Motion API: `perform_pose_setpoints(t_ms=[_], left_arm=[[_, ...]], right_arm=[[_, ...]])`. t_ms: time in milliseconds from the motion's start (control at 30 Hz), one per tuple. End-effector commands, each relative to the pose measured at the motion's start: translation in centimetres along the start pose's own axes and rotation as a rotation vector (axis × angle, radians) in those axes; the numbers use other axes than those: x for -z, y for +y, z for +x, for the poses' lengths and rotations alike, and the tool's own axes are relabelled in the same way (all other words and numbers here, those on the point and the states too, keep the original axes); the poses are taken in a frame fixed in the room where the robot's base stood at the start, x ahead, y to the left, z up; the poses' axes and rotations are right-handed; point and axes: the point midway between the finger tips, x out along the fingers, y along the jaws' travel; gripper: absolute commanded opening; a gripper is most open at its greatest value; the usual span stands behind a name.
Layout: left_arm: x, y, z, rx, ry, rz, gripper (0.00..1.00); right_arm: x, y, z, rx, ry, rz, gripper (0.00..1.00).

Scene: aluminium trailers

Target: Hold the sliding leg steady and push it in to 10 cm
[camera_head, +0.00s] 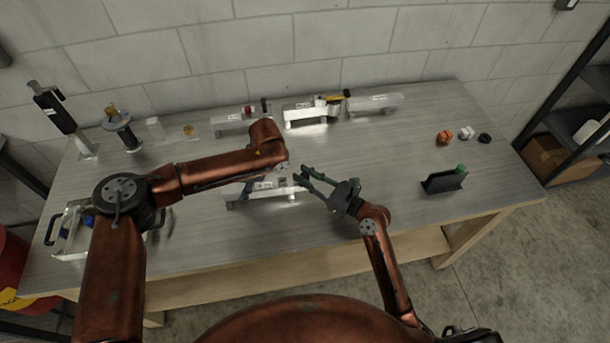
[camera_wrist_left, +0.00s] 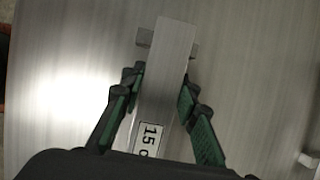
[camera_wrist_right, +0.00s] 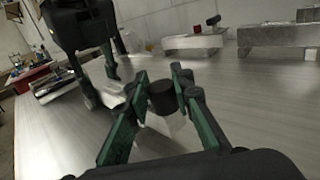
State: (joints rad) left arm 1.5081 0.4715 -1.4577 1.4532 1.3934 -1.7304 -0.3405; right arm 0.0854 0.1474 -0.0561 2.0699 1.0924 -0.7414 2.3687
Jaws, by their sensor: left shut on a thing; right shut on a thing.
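An aluminium trailer (camera_head: 265,187) with a white label stands near the table's front middle. In the left wrist view my left gripper (camera_wrist_left: 160,88) is shut on its metal bar (camera_wrist_left: 172,48), a finger on each side. In the head view the left arm hides most of this grip. My right gripper (camera_head: 303,175) points left at the trailer's right end. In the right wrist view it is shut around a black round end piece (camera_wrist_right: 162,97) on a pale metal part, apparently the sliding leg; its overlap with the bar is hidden.
Several more aluminium trailers (camera_head: 375,105) stand along the back. A black stand (camera_head: 444,181) with a green top is at right, with small orange (camera_head: 444,137) and white parts behind it. A clear tray (camera_head: 72,240) is at the left front. The front right tabletop is clear.

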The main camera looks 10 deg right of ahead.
Motion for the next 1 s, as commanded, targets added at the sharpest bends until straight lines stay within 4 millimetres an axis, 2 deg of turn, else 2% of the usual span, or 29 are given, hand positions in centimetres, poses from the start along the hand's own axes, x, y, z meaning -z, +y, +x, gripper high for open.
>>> perform_pose_setpoints(t_ms=[267, 500, 767, 800, 1000], left_arm=[[0.0, 0.0, 0.0, 0.000, -0.001, 0.000, 0.00], [0.0, 0.0, 0.0, 0.000, -0.001, 0.001, 0.00], [0.1, 0.0, -0.1, 0.001, 0.002, 0.002, 0.00], [0.1, 0.0, -0.1, 0.001, 0.002, 0.002, 0.00], [0.1, 0.0, -0.1, 0.001, 0.003, 0.002, 0.00]], right_arm=[[0.0, 0.0, 0.0, 0.000, 0.000, 0.000, 0.00], [-0.1, 1.9, 1.9, -0.002, -0.002, 0.001, 0.00], [0.0, 2.1, 2.0, -0.003, 0.000, -0.001, 0.00], [0.0, 2.1, 2.0, -0.003, 0.000, 0.000, 0.24], [0.0, 2.0, 2.0, -0.002, 0.000, 0.000, 0.37]])
